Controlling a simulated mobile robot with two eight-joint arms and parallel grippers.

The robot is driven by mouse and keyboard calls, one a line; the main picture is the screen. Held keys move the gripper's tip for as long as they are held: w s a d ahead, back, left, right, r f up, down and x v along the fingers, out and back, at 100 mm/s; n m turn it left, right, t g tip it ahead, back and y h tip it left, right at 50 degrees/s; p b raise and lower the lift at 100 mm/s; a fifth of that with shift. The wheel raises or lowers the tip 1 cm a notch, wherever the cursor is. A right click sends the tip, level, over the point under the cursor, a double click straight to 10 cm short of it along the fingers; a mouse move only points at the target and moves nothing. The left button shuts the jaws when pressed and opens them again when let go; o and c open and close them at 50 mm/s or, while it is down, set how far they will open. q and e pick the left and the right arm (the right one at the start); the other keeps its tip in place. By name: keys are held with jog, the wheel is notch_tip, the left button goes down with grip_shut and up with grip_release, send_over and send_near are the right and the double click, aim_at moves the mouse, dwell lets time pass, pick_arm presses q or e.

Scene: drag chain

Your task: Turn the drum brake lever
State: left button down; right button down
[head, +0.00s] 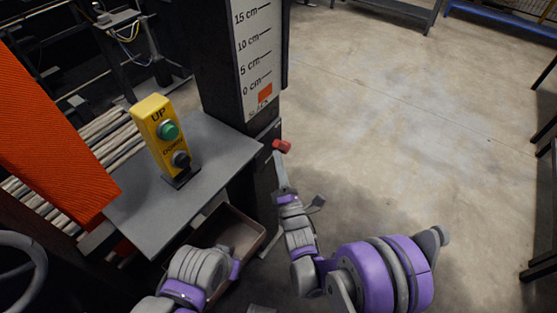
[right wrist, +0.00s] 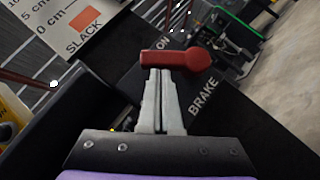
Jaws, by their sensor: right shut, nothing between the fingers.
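The brake lever shows as a red handle (head: 282,146) at the side of the dark post in the head view. In the right wrist view the red lever (right wrist: 178,59) lies crosswise, its rounded end to the right, beside the white words "BRAKE" and "ON" on a black panel. My right gripper (head: 280,161) is close below the handle. In the right wrist view its fingers (right wrist: 160,74) are together, empty, with their tips at the lever's lower edge. Whether they touch it I cannot tell. My left arm shows at the bottom, but its gripper is not visible.
A yellow UP/DOWN button box (head: 152,118) stands on a grey shelf (head: 215,150) left of the lever. A scale marked in cm (head: 255,45) is on the post above. A brown open tray (head: 245,228) sits below the shelf. The concrete floor (head: 410,120) on the right is clear.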

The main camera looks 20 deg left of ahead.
aim_at(282, 144)
jog(key=r+m+g+h+p, duration=0.1)
jog(key=m+p, duration=0.1)
jog(key=w+r+m+h+p, duration=0.1)
jog(key=r+m+h+p, duration=0.1)
jog(key=p, duration=0.1)
jog(key=shift+d+g, duration=0.2)
jog(key=shift+g, duration=0.2)
jog(key=shift+w+m+g+h+p, duration=0.2)
jog(key=shift+m+g+h+p, duration=0.25)
jog(key=shift+m, duration=0.25)
jog(key=shift+w+d+r+p, duration=0.15)
jog(key=shift+w+p, duration=0.1)
jog(key=shift+p, duration=0.05)
